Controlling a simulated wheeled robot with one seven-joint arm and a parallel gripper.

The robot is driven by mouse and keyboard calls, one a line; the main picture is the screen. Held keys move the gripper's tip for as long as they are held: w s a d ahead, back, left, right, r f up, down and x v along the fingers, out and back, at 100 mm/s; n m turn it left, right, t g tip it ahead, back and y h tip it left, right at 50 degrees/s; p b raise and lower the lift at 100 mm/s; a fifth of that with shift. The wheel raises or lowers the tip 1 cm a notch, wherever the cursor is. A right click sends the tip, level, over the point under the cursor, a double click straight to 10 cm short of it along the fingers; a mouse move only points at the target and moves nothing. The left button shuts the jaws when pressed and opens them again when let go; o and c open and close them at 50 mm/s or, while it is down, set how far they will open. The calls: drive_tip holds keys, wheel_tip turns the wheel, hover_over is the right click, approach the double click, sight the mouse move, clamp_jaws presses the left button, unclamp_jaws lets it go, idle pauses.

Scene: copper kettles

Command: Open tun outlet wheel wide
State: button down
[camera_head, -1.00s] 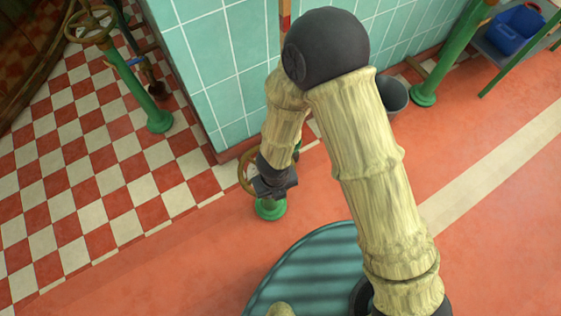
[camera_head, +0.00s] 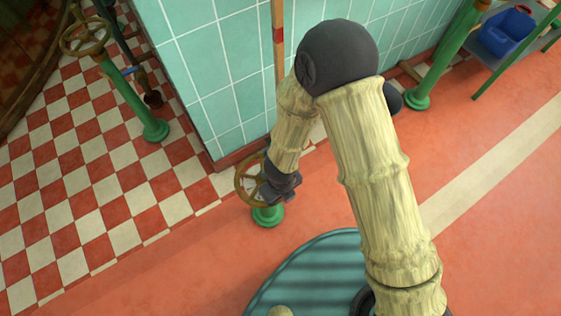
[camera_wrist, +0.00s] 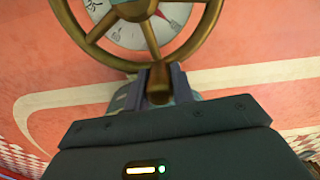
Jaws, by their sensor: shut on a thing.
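A brass handwheel (camera_head: 246,180) with spokes stands on a short green post (camera_head: 267,215) by the corner of the tiled wall. My gripper (camera_head: 284,190) is at the right side of its rim. In the wrist view, the wheel (camera_wrist: 204,40) fills the top, and my gripper (camera_wrist: 158,82) is shut on a brown knob-like part at the near rim. Behind the spokes is a pale round dial (camera_wrist: 125,35) with dark marks and a red mark; its reading is not clear. No label naming the wheel can be read.
A second brass wheel (camera_head: 86,30) on a taller green post (camera_head: 140,105) stands at the upper left. The teal wall (camera_head: 215,75) rises behind my forearm. The red floor at right is open.

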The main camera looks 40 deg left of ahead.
drive_tip(key=shift+w, duration=0.25)
drive_tip(key=c, duration=1.3)
unclamp_jaws()
drive_tip(key=shift+o, duration=0.6)
drive_tip(key=shift+s, duration=0.1)
wheel_tip(320, 180, up, 18)
drive_tip(key=p, duration=1.4)
drive_tip(key=shift+f, duration=0.25)
